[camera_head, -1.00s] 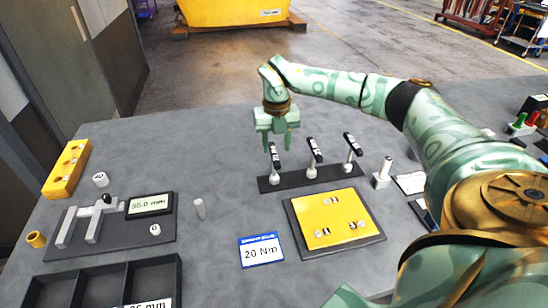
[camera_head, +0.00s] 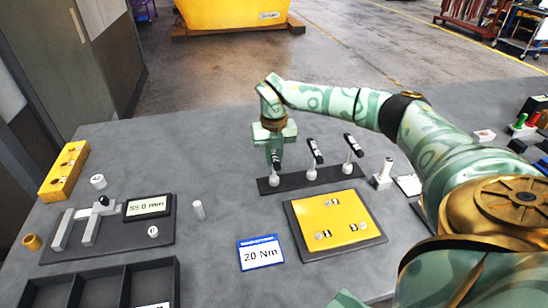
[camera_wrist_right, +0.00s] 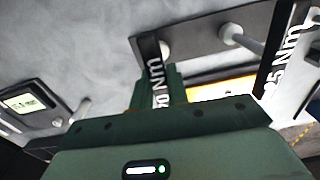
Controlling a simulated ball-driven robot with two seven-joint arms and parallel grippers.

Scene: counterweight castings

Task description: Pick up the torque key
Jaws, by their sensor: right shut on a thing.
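Three torque keys with black handles and pale round ends stand in a row on a dark rack (camera_head: 325,175). My right gripper (camera_head: 275,160) is shut on the leftmost torque key (camera_head: 274,181), around its black handle. Its pale end still shows at the rack. In the right wrist view this key (camera_wrist_right: 151,55) lies between the fingers, its label partly covered, ending in "0 Nm". The middle key (camera_head: 315,151) and the right key (camera_head: 354,145) stand free beside it. A card (camera_head: 261,253) reads "20 Nm". My left gripper is not in view.
A yellow plate on a dark base (camera_head: 297,233) lies in front of the rack. A gauge with a display (camera_head: 149,206) and a dark divided tray (camera_head: 120,268) are at left. The table behind the rack is clear.

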